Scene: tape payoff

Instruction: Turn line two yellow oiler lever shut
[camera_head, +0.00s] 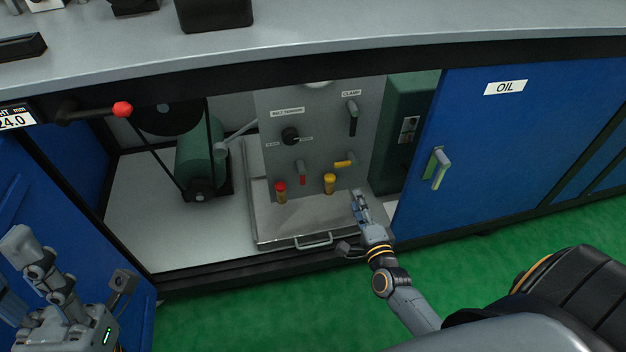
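The yellow oiler lever (344,163) is on the grey panel (325,125) inside the open cabinet bay. It lies nearly level, its handle pointing left from its pivot. A yellow-capped oiler (329,185) stands below and left of it. The red lever (301,173) to the left hangs down, above a red-capped oiler (281,191). My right gripper (358,195) is in front of the bay, below and slightly right of the yellow lever in the picture, seemingly apart from it; its finger gap is unclear. My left gripper (22,242) is at the lower left, away from the panel.
A metal tray with a handle (314,241) lies below the panel. A clamp lever (352,118) and black knob (290,136) are higher up. A green motor (200,160) with belt stands left. The blue OIL door (500,140) is right; the worktop (330,32) overhangs.

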